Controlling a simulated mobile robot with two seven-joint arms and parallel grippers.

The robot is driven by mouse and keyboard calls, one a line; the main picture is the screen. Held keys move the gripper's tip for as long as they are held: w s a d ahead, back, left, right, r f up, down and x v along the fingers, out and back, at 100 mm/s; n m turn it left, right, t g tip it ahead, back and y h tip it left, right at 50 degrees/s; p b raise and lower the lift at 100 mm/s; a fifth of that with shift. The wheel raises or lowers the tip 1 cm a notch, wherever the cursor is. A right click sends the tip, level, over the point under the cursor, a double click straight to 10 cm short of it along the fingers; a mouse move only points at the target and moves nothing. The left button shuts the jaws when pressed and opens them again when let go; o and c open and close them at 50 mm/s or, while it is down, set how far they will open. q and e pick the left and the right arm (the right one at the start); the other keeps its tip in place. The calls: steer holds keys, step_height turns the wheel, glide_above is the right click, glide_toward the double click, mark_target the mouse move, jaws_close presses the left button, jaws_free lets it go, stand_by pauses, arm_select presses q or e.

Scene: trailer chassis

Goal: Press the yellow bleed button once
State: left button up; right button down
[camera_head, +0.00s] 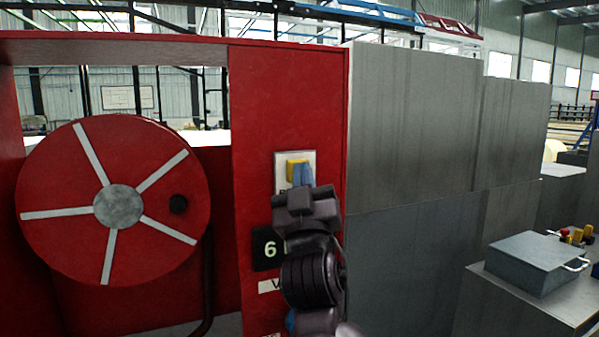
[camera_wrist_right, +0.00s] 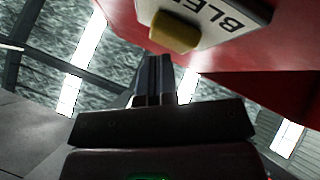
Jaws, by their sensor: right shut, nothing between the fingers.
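The yellow bleed button (camera_head: 295,169) sits on a light plate (camera_head: 309,160) on the red panel. In the right wrist view the yellow button (camera_wrist_right: 174,33) stands out from the white plate (camera_wrist_right: 215,12), whose black lettering is partly visible. My right gripper (camera_head: 303,168) is shut and empty, its fingers pointing up at the button and covering part of it in the head view. In the wrist view its fingertips (camera_wrist_right: 153,58) end close beside the button; I cannot tell whether they touch it. My left gripper is not in view.
A red wheel (camera_head: 75,190) with grey spokes and a dark knob is at the left. Grey cabinets (camera_head: 412,130) stand right of the panel. A grey-blue box (camera_head: 530,262) is at the lower right.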

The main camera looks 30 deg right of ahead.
steer(key=shift+w, duration=0.4)
stand_by(0.5)
stand_by(0.4)
steer(key=shift+s, duration=0.9)
steer(key=s, duration=0.2)
steer(key=s+p, duration=0.1)
steer(key=s, duration=0.2)
steer(key=shift+a, duration=0.2)
